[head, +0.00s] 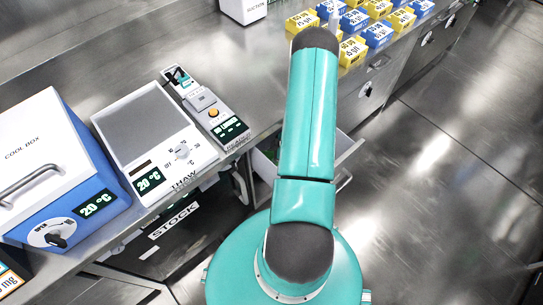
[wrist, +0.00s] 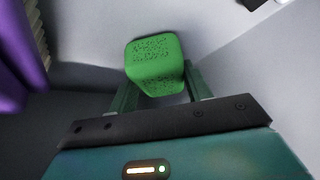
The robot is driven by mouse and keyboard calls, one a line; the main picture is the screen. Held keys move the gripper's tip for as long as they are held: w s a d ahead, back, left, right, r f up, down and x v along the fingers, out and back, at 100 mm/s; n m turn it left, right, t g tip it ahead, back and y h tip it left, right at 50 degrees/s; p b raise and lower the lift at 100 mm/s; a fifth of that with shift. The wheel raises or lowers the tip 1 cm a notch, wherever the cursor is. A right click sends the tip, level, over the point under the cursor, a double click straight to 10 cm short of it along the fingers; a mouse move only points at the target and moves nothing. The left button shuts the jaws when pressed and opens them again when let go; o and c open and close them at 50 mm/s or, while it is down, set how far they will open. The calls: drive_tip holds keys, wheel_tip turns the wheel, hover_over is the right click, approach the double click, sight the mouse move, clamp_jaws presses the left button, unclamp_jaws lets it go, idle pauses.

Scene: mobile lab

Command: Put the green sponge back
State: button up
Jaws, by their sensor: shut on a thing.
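The green sponge (wrist: 155,62), a block with a pitted face, shows in the wrist view between the two fingers of my gripper (wrist: 160,88). My gripper is shut on it. Pale grey walls surround the sponge and gripper. In the head view my arm covers the gripper and the sponge. An open drawer (head: 346,157) below the counter shows on either side of my arm. Whether the sponge touches the floor of the space around it, I cannot tell.
A purple thing (wrist: 18,60) stands close at the left in the wrist view. On the counter are the cool box (head: 40,150), the thaw unit (head: 150,125), a heater device (head: 215,110) and several yellow and blue boxes (head: 352,50). The floor at right is clear.

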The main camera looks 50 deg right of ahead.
drive_tip(key=shift+f, duration=0.15)
drive_tip(key=o, duration=0.9)
drive_tip(key=shift+o, duration=0.2)
drive_tip(key=v, duration=1.2)
